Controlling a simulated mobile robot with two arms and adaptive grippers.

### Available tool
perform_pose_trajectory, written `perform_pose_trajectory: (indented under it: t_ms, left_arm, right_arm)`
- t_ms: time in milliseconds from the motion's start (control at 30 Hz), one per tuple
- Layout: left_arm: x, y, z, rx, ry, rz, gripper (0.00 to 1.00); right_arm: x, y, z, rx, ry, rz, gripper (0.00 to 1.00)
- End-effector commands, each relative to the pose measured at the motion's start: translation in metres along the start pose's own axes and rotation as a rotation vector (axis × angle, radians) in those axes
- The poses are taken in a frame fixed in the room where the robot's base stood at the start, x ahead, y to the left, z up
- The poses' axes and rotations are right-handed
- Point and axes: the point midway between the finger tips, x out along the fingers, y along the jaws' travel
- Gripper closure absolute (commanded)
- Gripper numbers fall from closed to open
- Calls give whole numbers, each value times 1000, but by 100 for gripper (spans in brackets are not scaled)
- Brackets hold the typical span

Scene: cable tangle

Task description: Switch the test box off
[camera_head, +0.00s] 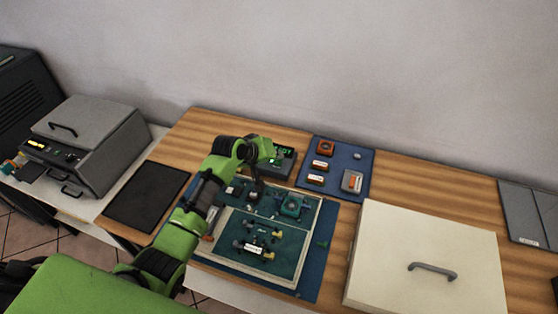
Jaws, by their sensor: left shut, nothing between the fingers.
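The test box is a dark unit (286,165) with a lit green display, at the back of the wooden bench behind the tray. My green left arm reaches in from the lower left and partly covers it. My left gripper (255,193) points down over the back part of a framed circuit board (283,262), in front of the test box. It is shut and empty. I cannot tell whether its tips touch the board. The switch of the test box is too small or hidden to make out. My right gripper is not in view.
A blue mat (332,188) with several small parts lies right of the test box. A large cream lid with a grey handle (432,272) covers the right front. A black pad (147,197) and a grey machine (90,147) are at left.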

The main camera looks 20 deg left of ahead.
Motion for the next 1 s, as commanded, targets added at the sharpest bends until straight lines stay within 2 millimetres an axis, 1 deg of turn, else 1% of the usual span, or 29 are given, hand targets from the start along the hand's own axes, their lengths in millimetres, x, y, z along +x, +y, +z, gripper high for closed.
perform_pose_trajectory:
  t_ms: [367, 667, 1000]
  left_arm:
    - [0, 0, 0, 0, 0, 0, 100]
    - [6, -5, 5, 0, 0, 0, 100]
    - [6, -4, 5, 0, -2, -1, 100]
  right_arm:
    - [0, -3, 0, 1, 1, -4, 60]
    - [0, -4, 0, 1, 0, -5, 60]
    - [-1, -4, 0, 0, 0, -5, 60]
